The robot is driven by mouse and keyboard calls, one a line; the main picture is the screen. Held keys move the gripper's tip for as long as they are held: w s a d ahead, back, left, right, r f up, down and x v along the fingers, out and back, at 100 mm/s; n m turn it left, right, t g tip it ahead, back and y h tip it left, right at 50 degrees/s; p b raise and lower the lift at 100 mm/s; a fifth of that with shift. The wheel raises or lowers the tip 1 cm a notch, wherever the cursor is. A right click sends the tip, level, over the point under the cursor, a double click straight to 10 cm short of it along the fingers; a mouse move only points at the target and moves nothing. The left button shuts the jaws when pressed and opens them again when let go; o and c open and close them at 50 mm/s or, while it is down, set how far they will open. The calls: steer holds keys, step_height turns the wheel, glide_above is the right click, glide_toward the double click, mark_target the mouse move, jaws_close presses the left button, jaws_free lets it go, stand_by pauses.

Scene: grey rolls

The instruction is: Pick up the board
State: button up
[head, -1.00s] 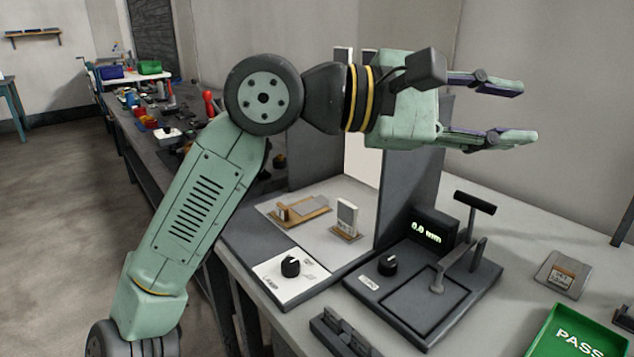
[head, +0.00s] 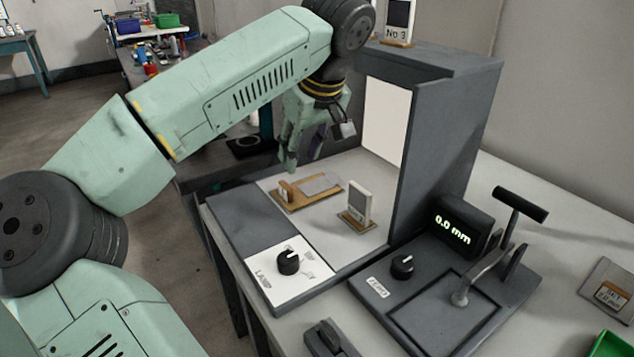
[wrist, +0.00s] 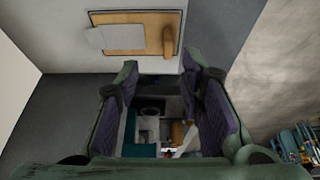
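The board (head: 299,202) is a flat tan wooden piece with a grey plate (head: 318,183) on it and a small raised wooden block at its left end. It lies on the pale floor of a grey booth. In the wrist view the board (wrist: 154,35) is near the top, beyond the fingertips. My gripper (head: 300,158) points down above and just behind the board, apart from it. Its two fingers (wrist: 158,70) are spread, with nothing between them.
A small white display on a wooden stand (head: 358,206) stands right of the board. The booth wall (head: 440,140) rises to the right. A lamp knob (head: 288,262) is at the front. A gauge with a lever (head: 490,255) stands farther right.

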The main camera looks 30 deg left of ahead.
mark_target(288, 186)
steer(key=x, duration=0.5)
steer(key=shift+s+a, duration=0.2)
steer(key=shift+s, duration=0.1)
steer(key=x, duration=0.1)
steer(key=p+x, duration=0.1)
steer(key=x, duration=0.2)
steer(key=shift+s+a+f, duration=0.15)
steer(key=shift+s+f, duration=0.05)
steer(key=shift+s, duration=0.1)
steer(key=shift+w+a+f, duration=0.15)
steer(key=shift+a+f, duration=0.05)
steer(key=shift+f, duration=0.35)
steer(key=shift+c, duration=0.4)
jaws_close()
